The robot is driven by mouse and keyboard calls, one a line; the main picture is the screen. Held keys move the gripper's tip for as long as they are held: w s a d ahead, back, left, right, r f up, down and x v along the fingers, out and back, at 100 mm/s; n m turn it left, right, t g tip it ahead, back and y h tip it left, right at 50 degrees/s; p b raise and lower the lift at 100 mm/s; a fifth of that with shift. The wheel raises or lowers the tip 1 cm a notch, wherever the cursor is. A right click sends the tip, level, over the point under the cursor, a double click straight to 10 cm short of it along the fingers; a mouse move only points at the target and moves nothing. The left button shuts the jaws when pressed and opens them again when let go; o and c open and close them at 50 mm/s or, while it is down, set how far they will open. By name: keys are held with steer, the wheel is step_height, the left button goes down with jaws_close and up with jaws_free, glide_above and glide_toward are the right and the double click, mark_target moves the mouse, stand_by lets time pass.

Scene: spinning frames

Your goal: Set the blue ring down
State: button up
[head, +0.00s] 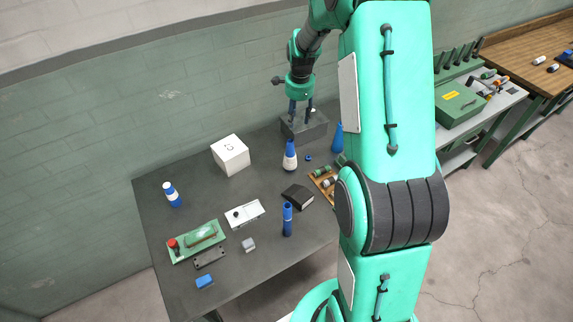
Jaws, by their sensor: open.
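A small blue round piece (308,157), which looks like the blue ring, lies on the dark table (165,248). It sits just right of a blue and white cone-shaped bobbin (290,157). My gripper (301,112) points down at the far side of the table, with its two fingers apart. I see nothing between the fingers. The gripper shows above and beyond the blue piece in the picture, in front of or over a dark grey block (304,129). Its exact height over that block is hard to tell.
A white box (230,155), a blue and white bottle (171,194), a green tray (197,241), a white device (245,214), a black block (297,196) and a blue cylinder (287,219) stand around the table. A blue cone (337,138) is partly hidden by my arm. The table's left-centre is clear.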

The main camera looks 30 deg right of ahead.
steer(key=s+a+r+n+t, duration=0.1)
steer(key=s+a+r+n, duration=0.3)
steer(key=s+a+r, duration=0.5)
steer(key=s+a+r+n+t, duration=0.1)
steer(key=s+a+r+n, duration=0.5)
steer(key=r, duration=0.5)
steer(key=s+a+r+n+t, duration=0.1)
steer(key=s+a+r+n, duration=0.1)
steer(key=s, duration=0.5)
steer(key=s+a+r+n, duration=0.2)
steer(key=s+a+n, duration=0.2)
steer(key=s+a, duration=0.2)
steer(key=s+a+r+n+t, duration=0.1)
steer(key=s+a+r+n, duration=0.1)
steer(key=s, duration=0.7)
steer(key=shift+s+a+n+t, duration=0.2)
steer(key=shift+a+n+t, duration=0.1)
steer(key=shift+a+n, duration=0.65)
steer(key=shift+f, duration=0.1)
step_height(320, 180, down, 14)
steer(key=b, duration=1.4)
